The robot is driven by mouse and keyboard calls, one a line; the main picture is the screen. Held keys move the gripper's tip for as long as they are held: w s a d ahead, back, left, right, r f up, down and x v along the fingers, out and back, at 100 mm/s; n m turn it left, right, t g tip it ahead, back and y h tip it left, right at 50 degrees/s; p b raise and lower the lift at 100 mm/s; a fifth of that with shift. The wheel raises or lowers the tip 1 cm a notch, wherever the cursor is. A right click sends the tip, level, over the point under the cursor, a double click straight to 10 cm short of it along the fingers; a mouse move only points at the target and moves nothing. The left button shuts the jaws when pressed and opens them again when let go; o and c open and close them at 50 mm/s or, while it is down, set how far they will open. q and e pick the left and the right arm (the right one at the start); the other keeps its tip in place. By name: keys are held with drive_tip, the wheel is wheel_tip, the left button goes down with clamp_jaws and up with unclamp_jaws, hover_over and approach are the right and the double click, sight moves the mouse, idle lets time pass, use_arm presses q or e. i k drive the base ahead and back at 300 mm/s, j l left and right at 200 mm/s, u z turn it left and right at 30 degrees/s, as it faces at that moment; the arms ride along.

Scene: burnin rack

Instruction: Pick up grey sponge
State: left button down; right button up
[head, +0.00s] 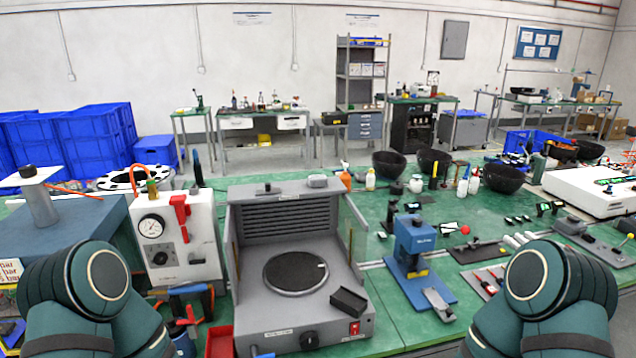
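A small grey rounded block (317,181) lies on the top ledge of a grey bench machine (279,196); it may be the grey sponge, but it is too small to be sure. A dark grey open-topped box (348,301) sits on the machine's front right, beside its round black plate (295,272). Only green rounded links of my two arms show, at the lower left and lower right. Neither gripper is in view.
The green workbench (390,300) is crowded. A white gauge unit (177,240) stands left of the machine, and a blue press (412,250) stands to its right. Black bowls (503,178) and bottles line the back. A red bin (219,341) is at the front.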

sight(317, 180)
drive_tip(key=l+u, duration=0.1)
drive_tip(key=u, duration=0.35)
drive_tip(key=l+u, duration=0.15)
drive_tip(key=u, duration=0.25)
drive_tip(key=l+u, duration=0.15)
drive_tip(key=u, duration=0.3)
drive_tip(key=l+u, duration=0.15)
drive_tip(key=u, duration=0.25)
drive_tip(key=k+l+u, duration=0.2)
drive_tip(key=l+u, duration=0.25)
drive_tip(key=l, duration=0.2)
drive_tip(key=k+l+u, duration=0.2)
drive_tip(key=i+l, duration=0.05)
drive_tip(key=i, duration=0.05)
